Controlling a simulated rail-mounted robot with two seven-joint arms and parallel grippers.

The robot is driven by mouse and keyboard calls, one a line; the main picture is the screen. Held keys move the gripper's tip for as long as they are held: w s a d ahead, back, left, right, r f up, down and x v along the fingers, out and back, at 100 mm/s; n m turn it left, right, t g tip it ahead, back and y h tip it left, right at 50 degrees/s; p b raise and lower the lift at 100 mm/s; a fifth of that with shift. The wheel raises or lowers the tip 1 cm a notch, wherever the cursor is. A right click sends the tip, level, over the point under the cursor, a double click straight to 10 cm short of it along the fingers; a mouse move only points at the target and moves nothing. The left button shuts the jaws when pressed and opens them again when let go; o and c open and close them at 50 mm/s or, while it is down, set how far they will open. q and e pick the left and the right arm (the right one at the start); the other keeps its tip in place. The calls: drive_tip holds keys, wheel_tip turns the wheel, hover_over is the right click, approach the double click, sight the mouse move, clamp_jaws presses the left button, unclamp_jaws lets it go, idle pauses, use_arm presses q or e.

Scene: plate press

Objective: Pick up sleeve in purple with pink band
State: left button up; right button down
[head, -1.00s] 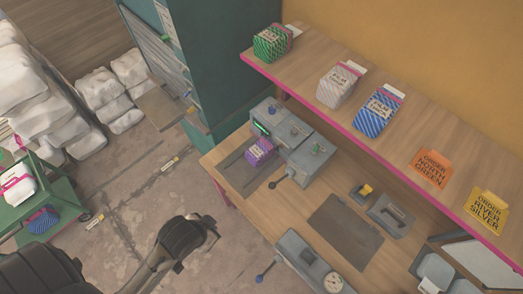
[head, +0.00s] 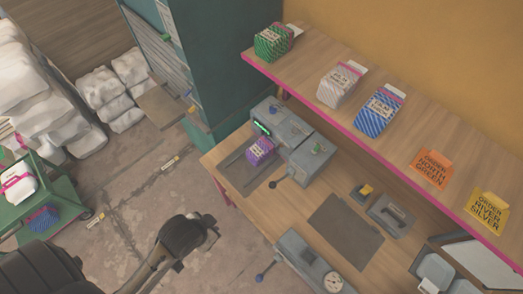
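The purple sleeve (head: 259,152), with a pink band and a pale label, sits on the grey machine's dark bed on the workbench, just in front of the grey housing (head: 283,124). A dark arm of mine (head: 185,240) shows at the lower left, over the floor and well short of the bench. It is apart from the sleeve. I cannot make out gripper fingers on it. No other gripper is in view. Nothing is seen holding the sleeve.
The shelf (head: 350,63) above the bench holds green (head: 272,42), silver (head: 342,84) and blue (head: 379,113) sleeves, plus orange (head: 432,167) and yellow (head: 488,211) order cards. A dark mat (head: 345,232) and a gauge press (head: 308,265) lie on the bench. A green cart (head: 66,208) stands left.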

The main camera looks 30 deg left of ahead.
use_arm(q)
drive_tip(key=o, duration=1.6)
drive_tip(key=shift+c, duration=0.2)
